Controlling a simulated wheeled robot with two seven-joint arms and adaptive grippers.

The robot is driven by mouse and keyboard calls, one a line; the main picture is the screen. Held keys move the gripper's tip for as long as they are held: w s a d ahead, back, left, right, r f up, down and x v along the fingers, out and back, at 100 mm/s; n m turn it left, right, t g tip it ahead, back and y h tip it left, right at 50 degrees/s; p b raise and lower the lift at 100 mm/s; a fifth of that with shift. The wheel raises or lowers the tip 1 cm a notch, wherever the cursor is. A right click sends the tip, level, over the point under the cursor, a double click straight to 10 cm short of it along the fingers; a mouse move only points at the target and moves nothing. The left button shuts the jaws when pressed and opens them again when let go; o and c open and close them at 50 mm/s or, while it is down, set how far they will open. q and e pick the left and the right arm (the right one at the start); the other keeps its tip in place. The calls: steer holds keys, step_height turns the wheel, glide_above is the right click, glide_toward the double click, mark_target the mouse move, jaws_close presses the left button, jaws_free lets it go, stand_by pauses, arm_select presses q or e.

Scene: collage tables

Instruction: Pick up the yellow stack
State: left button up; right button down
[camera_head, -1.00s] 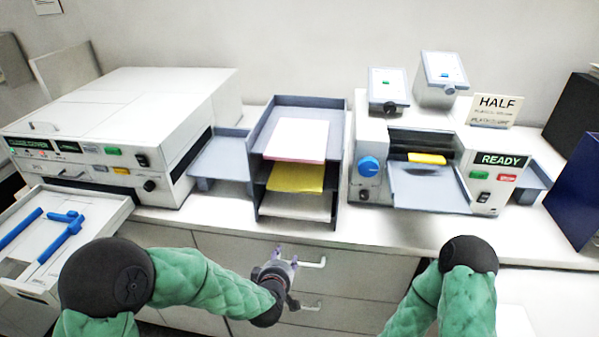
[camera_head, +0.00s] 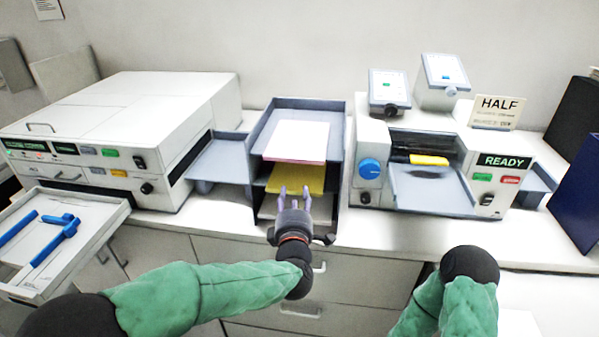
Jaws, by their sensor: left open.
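The yellow stack (camera_head: 303,177) lies on the middle shelf of a grey tray rack (camera_head: 339,150), under a shelf with a white and pink stack (camera_head: 297,139). A pale stack (camera_head: 318,207) lies on the shelf below. My left gripper (camera_head: 294,191) is open and points at the rack's front, its fingertips overlapping the near part of the yellow stack in the picture. I cannot tell whether the fingers touch it. No stack is seen held. My right arm is at the lower right, and its gripper is not in view.
A white machine (camera_head: 110,125) with an open drawer (camera_head: 100,228) holding blue handles (camera_head: 60,240) stands left. A machine (camera_head: 432,165) with a READY sign stands right of the rack. Counter in front of it (camera_head: 420,232) is clear. A dark blue binder (camera_head: 578,195) stands far right.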

mark_target(296, 192)
arm_select(q)
steer(key=shift+w+d+f+b, duration=0.1)
steer(key=shift+w+b, duration=0.2)
steer(key=shift+w, duration=1.1)
steer(key=shift+w+d+f+b, duration=0.1)
steer(key=shift+w+b, duration=0.15)
steer(key=shift+w, duration=1.1)
jaws_close()
